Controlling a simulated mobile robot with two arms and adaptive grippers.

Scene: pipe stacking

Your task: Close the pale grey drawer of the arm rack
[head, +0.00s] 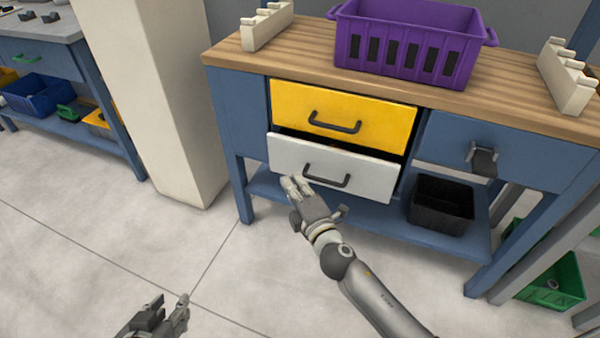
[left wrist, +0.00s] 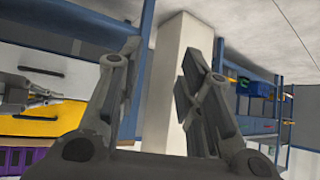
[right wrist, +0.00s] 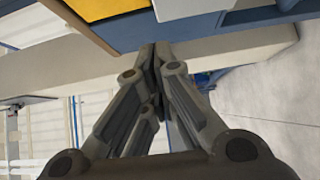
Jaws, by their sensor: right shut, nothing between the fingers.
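The pale grey drawer (head: 365,176) with a dark handle is under the yellow drawer (head: 375,120) in the blue workbench. Its front stands out from the frame, with a dark gap above it. It also shows in the right wrist view (right wrist: 190,8) and the left wrist view (left wrist: 75,75). My right gripper (head: 290,185) is shut and empty, at the drawer's lower left, left of the handle. I cannot tell whether it touches the front. My left gripper (head: 183,305) is low at the bottom, away from the bench; its fingers are apart in the left wrist view (left wrist: 160,60).
A purple crate (head: 410,45) and pale notched racks (head: 267,25) stand on the wooden top. A black bin (head: 441,205) sits on the lower shelf, and a green bin (head: 550,285) is at right. A cream pillar (head: 150,90) stands left of the bench. The floor in front is clear.

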